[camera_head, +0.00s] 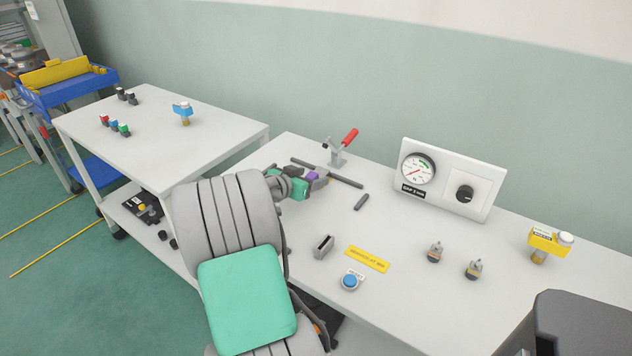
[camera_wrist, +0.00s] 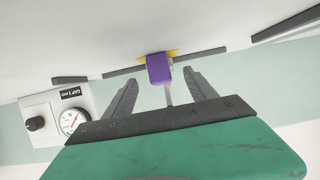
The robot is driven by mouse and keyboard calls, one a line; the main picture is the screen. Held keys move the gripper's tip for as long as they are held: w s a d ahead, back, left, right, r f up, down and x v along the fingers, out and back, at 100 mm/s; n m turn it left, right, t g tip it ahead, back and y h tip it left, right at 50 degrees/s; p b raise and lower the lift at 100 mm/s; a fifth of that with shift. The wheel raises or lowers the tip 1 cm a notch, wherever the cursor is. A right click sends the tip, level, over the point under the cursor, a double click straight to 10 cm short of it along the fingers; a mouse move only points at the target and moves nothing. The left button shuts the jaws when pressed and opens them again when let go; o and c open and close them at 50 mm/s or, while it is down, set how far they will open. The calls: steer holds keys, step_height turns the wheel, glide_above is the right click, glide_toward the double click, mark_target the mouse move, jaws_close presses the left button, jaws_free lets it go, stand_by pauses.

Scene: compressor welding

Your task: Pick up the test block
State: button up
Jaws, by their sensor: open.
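A purple block (camera_wrist: 159,69), the likeliest test block, shows in the wrist view just beyond and between my fingertips, with a yellow part behind it. In the head view the purple block (camera_head: 312,175) is small and partly hidden by my gripper. My gripper (camera_wrist: 160,88) is open, with one finger on each side and a visible gap around the block; I see no contact.
A long dark bar (camera_head: 345,180) lies beside the block, with a short dark bar (camera_head: 361,202) nearby. A red-handled clamp (camera_head: 338,157) stands behind. The gauge panel (camera_head: 450,180), a grey slotted holder (camera_head: 323,247) and a blue button (camera_head: 349,281) stand on the table (camera_head: 400,290).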

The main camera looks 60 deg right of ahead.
mark_target(315, 173)
steer(key=x, duration=0.5)
steer(key=shift+w+r, duration=0.1)
steer(key=shift+r, duration=0.05)
jaws_close()
stand_by(0.4)
steer(key=shift+r, duration=0.1)
